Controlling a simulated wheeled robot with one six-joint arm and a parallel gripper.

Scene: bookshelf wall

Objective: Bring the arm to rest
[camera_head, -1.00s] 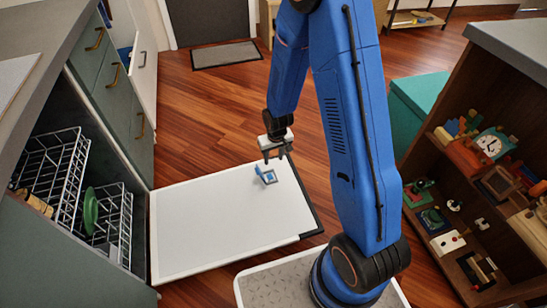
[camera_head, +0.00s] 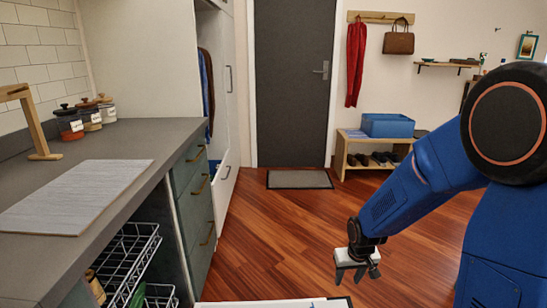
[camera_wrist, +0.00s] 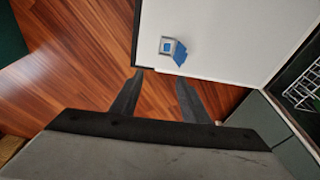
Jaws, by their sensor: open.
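My gripper (camera_head: 350,280) hangs at the end of my blue arm, low in the head view, pointing down. In the wrist view its two fingers (camera_wrist: 159,78) are apart with nothing between them, only wood floor behind. A small blue and grey object (camera_wrist: 168,45) lies on a flat white panel (camera_wrist: 215,25), beyond the fingertips and apart from them. In the head view only an edge of the panel (camera_head: 260,304) shows.
A grey counter (camera_head: 130,140) with drawers and an open dishwasher rack (camera_head: 125,265) stands at left. A shoe bench (camera_head: 372,150) and dark door (camera_head: 295,85) are at the back. The wood floor (camera_head: 275,240) between is clear.

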